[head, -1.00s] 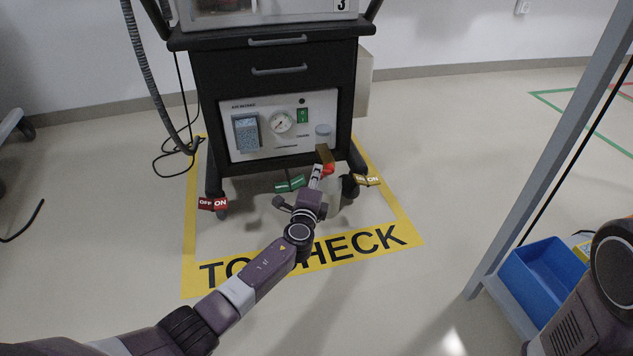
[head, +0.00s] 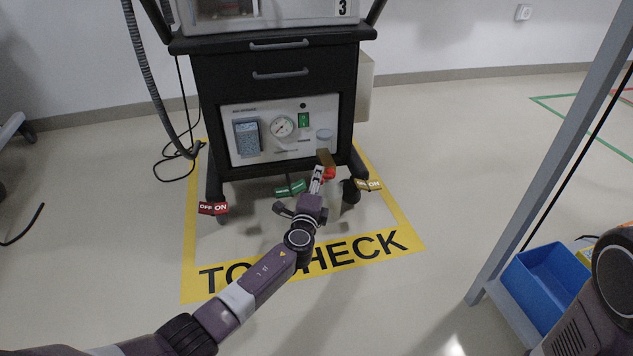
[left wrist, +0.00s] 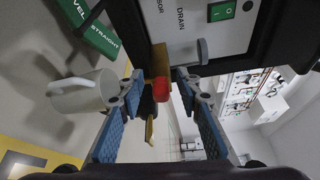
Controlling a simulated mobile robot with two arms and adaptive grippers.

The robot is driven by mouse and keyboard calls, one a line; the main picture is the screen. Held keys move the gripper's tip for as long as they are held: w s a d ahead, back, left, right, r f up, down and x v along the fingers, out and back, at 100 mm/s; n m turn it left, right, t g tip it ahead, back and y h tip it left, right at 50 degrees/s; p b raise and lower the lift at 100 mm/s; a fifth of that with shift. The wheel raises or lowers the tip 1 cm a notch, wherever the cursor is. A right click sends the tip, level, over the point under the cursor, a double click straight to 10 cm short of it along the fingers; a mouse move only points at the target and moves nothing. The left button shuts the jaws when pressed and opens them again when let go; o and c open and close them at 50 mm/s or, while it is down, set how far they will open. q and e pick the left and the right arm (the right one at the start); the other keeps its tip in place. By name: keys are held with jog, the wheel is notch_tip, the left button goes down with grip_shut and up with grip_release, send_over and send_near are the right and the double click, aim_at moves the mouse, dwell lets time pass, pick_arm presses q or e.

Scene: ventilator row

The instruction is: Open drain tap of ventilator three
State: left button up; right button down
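The ventilator cart marked 3 (head: 275,95) stands with its lower front panel facing me. Below the panel's right end is the drain tap (head: 330,173), a red part under a brass-coloured piece (head: 325,157). My left gripper (head: 317,180) is at the tap, partly covering it from the head. In the left wrist view, the left gripper (left wrist: 157,82) is open, with one finger on each side of the red tap part (left wrist: 161,89). Gaps show on both sides, and contact is not visible. The word DRAIN is printed on the panel beside it. The right gripper is out of view.
A pale mug-like cup (left wrist: 85,93) is beside the left finger. A grey frame post (head: 560,150) and blue bin (head: 545,284) are at right. Open floor lies between.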

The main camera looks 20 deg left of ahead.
pick_arm(q)
jog(key=shift+s, duration=0.1)
jog(key=s+d, duration=0.2)
jog(key=s, duration=0.9)
jog(key=shift+s+r, duration=0.35)
jog(key=shift+r, duration=0.05)
